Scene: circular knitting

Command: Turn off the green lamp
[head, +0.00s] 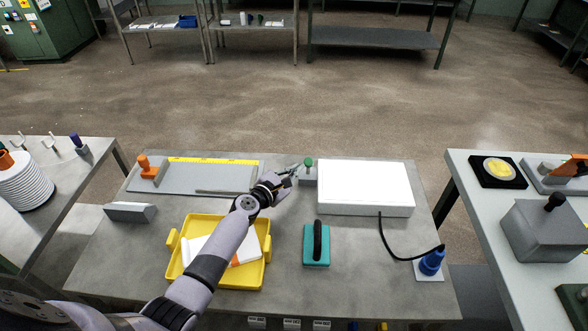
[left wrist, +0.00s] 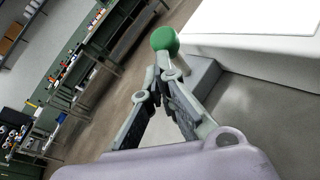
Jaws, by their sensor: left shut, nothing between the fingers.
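A green ball-shaped knob (head: 308,162) stands on a small grey block (head: 308,178) at the back of the middle table, just left of a white light panel. The green ball (left wrist: 164,39) also shows in the left wrist view, just beyond my fingertips, with the grey block (left wrist: 195,78) below and right of it. My left gripper (head: 296,169) reaches over the table to just left of the knob. Its fingers (left wrist: 164,62) are shut and empty, with the tips close to the ball; I cannot tell whether they touch it. My right gripper is out of view.
The white panel (head: 365,185) lies right of the block. A yellow tray (head: 196,284) sits under my left arm. A teal block with a black handle (head: 317,246) stands in front. A blue knob (head: 432,262) with a black cable is at right. A grey board (head: 200,178) lies at left.

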